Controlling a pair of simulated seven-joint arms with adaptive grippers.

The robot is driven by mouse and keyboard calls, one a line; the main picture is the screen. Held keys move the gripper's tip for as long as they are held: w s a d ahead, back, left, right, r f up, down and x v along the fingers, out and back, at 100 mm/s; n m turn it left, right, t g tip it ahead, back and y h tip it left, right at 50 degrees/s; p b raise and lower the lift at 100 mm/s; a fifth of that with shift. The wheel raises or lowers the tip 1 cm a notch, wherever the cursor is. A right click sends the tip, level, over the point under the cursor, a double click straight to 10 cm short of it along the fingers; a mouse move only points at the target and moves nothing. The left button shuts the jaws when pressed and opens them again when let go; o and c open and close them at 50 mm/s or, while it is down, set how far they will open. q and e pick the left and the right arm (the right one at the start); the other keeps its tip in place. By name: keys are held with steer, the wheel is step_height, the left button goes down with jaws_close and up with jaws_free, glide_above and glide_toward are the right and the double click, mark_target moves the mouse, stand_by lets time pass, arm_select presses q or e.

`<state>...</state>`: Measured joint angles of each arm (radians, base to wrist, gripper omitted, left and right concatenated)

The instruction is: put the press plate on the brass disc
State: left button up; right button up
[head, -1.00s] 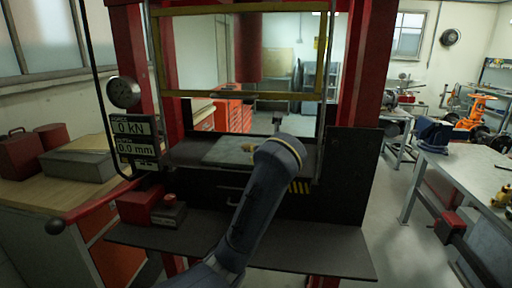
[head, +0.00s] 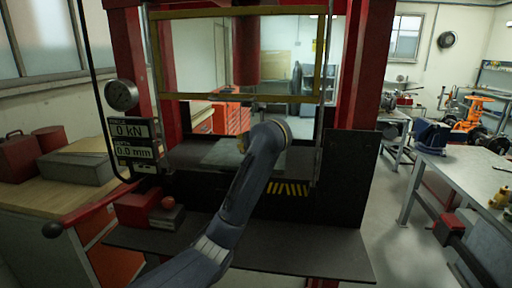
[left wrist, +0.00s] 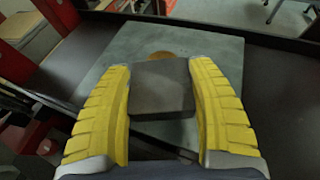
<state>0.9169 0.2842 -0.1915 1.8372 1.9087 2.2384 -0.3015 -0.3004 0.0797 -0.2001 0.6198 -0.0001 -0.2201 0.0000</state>
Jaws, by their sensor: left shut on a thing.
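The press plate, a dark grey square block (left wrist: 161,90), is held between the yellow ribbed fingers of my left gripper (left wrist: 162,70) in the left wrist view. The brass disc (left wrist: 162,56) lies just beyond the block's far edge, on a pale grey slab (left wrist: 98,82); its near part is hidden behind the block. Whether the block touches the disc or hangs above it, I cannot tell. In the head view my left wrist hides most of the gripper, the block and the disc, above the press bed. My right gripper is not in view.
The red press frame (head: 363,100) rises on both sides, with a yellow-edged guard (head: 240,97) across the opening and a red ram (head: 246,50) above. A gauge (head: 121,95) and readout (head: 134,138) stand left. A dark shelf (head: 310,250) runs in front.

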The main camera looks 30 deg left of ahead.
arm_select(q)
steer(key=w+a, duration=0.6)
steer(key=shift+w+r, duration=0.15)
steer(key=shift+f, duration=1.75)
steer(key=shift+f, duration=0.15)
steer(key=o, duration=1.6)
steer(key=shift+f, duration=0.15)
steer(key=shift+c, duration=0.2)
steer(key=shift+r, duration=0.2)
steer(key=shift+v, duration=3.75)
